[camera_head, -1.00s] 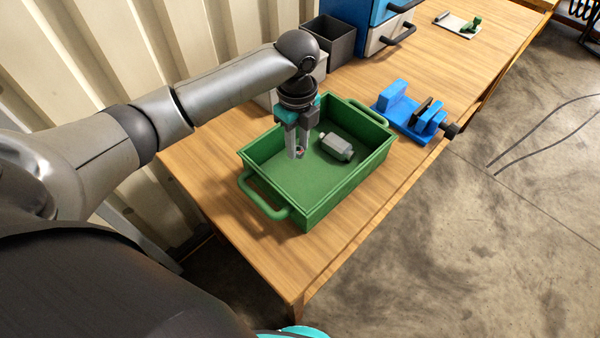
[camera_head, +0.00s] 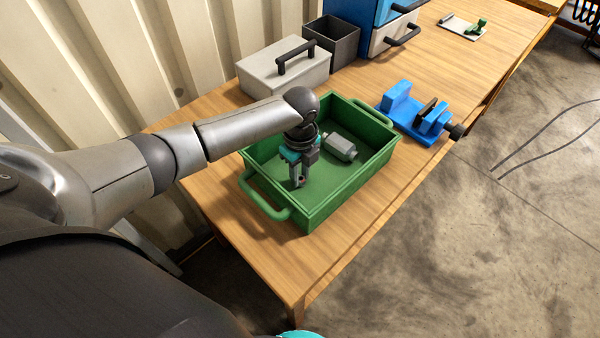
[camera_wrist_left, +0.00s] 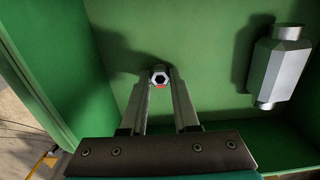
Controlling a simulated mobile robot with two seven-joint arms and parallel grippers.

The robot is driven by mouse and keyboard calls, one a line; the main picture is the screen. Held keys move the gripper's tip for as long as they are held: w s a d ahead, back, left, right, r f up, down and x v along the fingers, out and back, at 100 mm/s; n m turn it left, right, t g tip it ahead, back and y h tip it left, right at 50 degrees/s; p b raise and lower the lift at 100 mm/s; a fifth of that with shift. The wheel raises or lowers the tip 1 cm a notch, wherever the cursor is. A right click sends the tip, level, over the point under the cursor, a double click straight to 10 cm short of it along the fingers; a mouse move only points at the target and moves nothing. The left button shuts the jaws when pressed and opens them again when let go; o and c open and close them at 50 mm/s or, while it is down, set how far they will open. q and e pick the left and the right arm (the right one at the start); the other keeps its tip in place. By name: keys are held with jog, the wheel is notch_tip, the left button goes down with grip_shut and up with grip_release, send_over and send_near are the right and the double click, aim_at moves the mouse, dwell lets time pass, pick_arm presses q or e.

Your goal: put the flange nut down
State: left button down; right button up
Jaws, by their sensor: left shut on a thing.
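My left gripper (camera_head: 298,183) reaches down inside the green tote (camera_head: 312,218). In the head view the nut (camera_head: 300,181) is tiny between the fingertips. The tote floor shows beyond the fingertips; I cannot tell whether the nut touches it. My right gripper is not in view.
A grey metal part with hexagonal sides (camera_head: 340,146) lies in the tote, right of my left gripper. A blue vise (camera_head: 412,112), a grey toolbox (camera_head: 285,72) and a dark bin (camera_head: 333,42) stand on the wooden table (camera_head: 370,190) around the tote.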

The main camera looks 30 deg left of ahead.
pick_arm(q)
jog(key=shift+f, duration=0.1)
jog(key=c, duration=0.7)
grip_release()
jog(key=shift+o, duration=0.2)
notch_tip(320, 180, up, 12)
jog(key=p, duration=0.2)
